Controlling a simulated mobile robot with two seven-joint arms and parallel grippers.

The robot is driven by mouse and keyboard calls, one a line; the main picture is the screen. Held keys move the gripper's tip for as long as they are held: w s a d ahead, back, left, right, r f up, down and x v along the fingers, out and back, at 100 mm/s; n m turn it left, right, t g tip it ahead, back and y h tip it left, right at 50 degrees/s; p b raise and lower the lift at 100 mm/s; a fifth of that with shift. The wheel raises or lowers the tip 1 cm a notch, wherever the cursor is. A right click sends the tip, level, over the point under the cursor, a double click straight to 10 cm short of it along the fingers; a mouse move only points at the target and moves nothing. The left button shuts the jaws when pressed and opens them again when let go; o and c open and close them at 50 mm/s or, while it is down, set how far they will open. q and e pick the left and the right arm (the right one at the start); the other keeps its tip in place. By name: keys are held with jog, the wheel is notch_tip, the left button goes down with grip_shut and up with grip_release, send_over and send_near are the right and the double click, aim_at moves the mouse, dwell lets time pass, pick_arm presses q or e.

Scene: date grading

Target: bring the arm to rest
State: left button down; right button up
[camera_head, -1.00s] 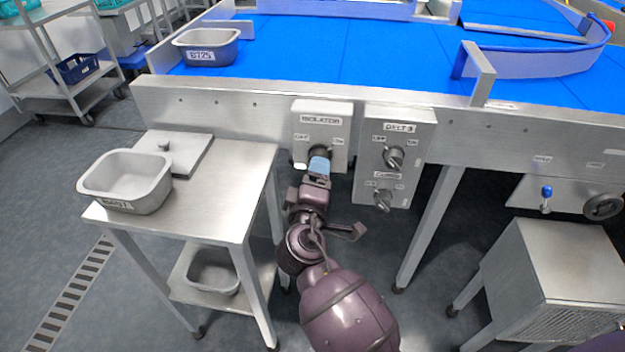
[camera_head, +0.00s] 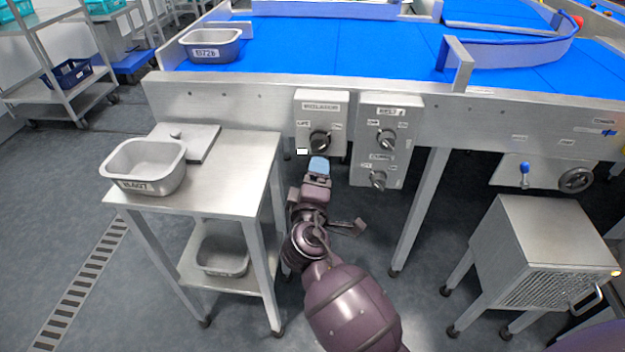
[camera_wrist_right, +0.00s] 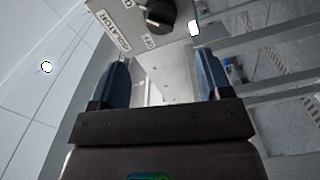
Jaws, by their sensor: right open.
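My right gripper (camera_head: 319,166) has blue fingertips and is just below the isolator switch box (camera_head: 321,108) in the head view, apart from its black knob (camera_head: 320,141). In the right wrist view the gripper (camera_wrist_right: 162,78) is open, with nothing between its two blue fingers. The isolator knob (camera_wrist_right: 160,14) shows beyond the fingertips, near the top edge. My right arm (camera_head: 348,305) reaches up from the bottom of the head view. My left gripper is not in view.
A second switch box (camera_head: 401,112) with two knobs is right of the isolator. A steel side table (camera_head: 235,180) with a grey tub (camera_head: 145,170) stands to the left. The blue conveyor (camera_head: 330,45) lies behind. A steel cabinet (camera_head: 540,245) stands at right. Floor between is open.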

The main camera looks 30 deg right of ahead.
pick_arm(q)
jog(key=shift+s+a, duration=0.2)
pick_arm(e)
jog(key=shift+s+a, duration=0.1)
jog(key=shift+s, duration=0.05)
jog(key=shift+f, duration=0.1)
